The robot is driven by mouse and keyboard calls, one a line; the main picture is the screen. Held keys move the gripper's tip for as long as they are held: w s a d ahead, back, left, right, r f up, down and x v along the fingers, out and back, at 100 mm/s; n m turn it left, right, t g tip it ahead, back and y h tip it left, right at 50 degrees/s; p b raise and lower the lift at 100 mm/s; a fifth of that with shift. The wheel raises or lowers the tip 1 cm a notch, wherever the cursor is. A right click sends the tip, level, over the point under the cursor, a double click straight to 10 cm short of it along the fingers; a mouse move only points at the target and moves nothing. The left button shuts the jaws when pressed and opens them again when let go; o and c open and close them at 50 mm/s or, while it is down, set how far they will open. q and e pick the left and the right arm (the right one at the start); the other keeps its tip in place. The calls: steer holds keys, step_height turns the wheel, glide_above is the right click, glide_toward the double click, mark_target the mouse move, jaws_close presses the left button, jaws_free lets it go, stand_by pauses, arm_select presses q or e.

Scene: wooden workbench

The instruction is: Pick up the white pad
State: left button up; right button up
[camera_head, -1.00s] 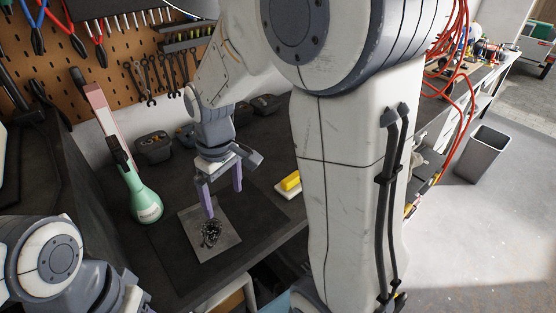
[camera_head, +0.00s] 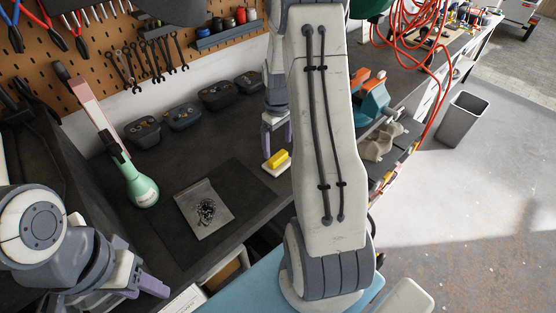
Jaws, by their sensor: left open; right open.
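The white pad (camera_head: 268,170) lies on the dark bench just left of my large arm link, with a yellow block-like handle (camera_head: 278,157) on top. My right gripper (camera_head: 277,141) points down just behind the pad, its purple fingers apart and nothing seen between them. Whether its fingers touch the pad or handle cannot be told. My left gripper (camera_head: 150,284) is open at the lower left, away from the pad. Part of my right arm is hidden behind the large link.
A grey plate (camera_head: 187,205) with a dark tangled heap lies left of the pad. A pegboard with tools (camera_head: 110,50) backs the bench. Bare dark bench shows between plate and pad.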

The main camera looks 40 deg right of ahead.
mark_target(278, 155)
step_height(278, 155, down, 3)
steer(key=shift+d+f+p, duration=0.1)
steer(key=shift+f+p, duration=0.1)
steer(key=shift+p, duration=0.55)
steer(key=shift+f, duration=0.55)
steer(key=c, duration=1.1)
steer(key=shift+o, duration=0.2)
steer(key=shift+r, duration=0.1)
steer(key=shift+r+b, duration=0.3)
steer(key=shift+r, duration=0.2)
step_height(278, 155, up, 2)
steer(key=shift+w+r+b, duration=0.1)
steer(key=shift+r+b, duration=0.15)
steer(key=shift+b, duration=0.4)
steer(key=s+d+r+b, duration=0.3)
steer(key=s+d+r, duration=0.4)
steer(key=s, duration=0.2)
steer(key=shift+d+r, duration=0.2)
steer(key=shift+d, duration=0.1)
